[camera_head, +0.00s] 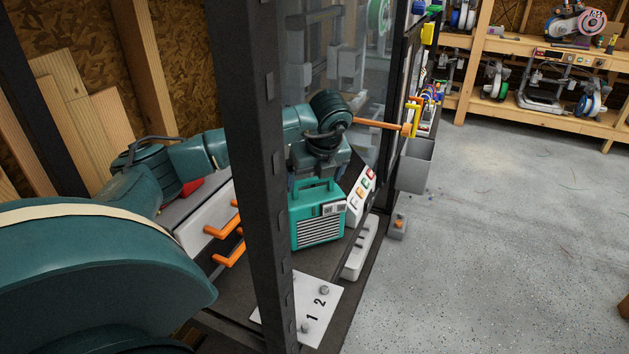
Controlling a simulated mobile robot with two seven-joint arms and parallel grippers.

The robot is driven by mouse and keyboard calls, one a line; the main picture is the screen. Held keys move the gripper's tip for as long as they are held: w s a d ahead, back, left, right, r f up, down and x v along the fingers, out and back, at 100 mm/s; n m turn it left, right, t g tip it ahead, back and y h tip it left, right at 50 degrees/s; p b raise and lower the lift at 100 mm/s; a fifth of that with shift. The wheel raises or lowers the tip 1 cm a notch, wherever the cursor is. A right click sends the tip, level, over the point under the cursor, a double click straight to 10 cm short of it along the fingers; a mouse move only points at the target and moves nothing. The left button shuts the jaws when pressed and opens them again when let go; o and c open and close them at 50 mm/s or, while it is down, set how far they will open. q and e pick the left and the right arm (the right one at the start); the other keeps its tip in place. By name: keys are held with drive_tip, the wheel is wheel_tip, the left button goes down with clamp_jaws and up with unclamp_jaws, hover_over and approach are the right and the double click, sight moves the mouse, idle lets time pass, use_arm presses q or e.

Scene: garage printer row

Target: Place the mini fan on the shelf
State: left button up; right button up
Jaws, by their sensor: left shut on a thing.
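A teal box with a top handle and a slatted grey front, which I take as the mini fan (318,229), is inside the dark-framed shelf unit, right of the black post. My left arm reaches in from the left and passes behind that post. My left gripper (317,178) is above the fan, at its handle, and is shut on it; the fingertips are partly hidden. The fan looks upright. The dark shelf (238,283) lies below it; I cannot tell whether its base touches the surface. My right gripper is not in view.
A black post (262,150) stands close in front. A panel with coloured buttons (362,190) is just right of the fan. Orange handles (228,250) are to its left, and a white plate marked 1 and 2 (318,300) is nearer. Open grey floor (500,230) is at right.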

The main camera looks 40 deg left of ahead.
use_arm(q)
drive_tip(key=shift+f, duration=0.5)
